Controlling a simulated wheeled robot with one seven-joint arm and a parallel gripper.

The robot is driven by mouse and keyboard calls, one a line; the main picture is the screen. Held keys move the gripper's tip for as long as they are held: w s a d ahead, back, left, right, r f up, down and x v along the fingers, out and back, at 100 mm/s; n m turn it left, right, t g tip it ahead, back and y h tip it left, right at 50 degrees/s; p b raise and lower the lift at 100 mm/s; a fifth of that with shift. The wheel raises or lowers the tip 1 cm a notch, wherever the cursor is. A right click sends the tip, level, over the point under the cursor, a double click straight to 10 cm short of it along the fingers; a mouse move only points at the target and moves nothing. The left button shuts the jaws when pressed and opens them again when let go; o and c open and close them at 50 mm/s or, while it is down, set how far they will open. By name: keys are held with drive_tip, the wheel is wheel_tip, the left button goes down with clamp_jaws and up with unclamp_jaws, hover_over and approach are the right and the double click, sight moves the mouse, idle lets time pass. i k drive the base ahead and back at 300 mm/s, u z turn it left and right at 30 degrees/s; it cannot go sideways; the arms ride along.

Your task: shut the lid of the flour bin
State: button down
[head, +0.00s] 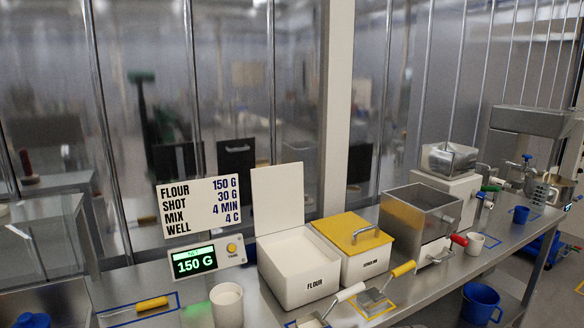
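Pale flour shows inside the bin. My gripper is not in view, so its place and state are hidden.
A bin with a shut yellow lid (352,231) stands close on the right. A white-handled scoop (349,292) and a yellow-handled scoop (402,269) lie in front. A scale display (195,262) and a white cup (227,306) stand left. A recipe sign (200,205) is behind.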

sight(277, 191)
drive_tip(key=z, duration=1.3)
drive_tip(key=i, duration=0.95)
drive_tip(key=u, duration=2.1)
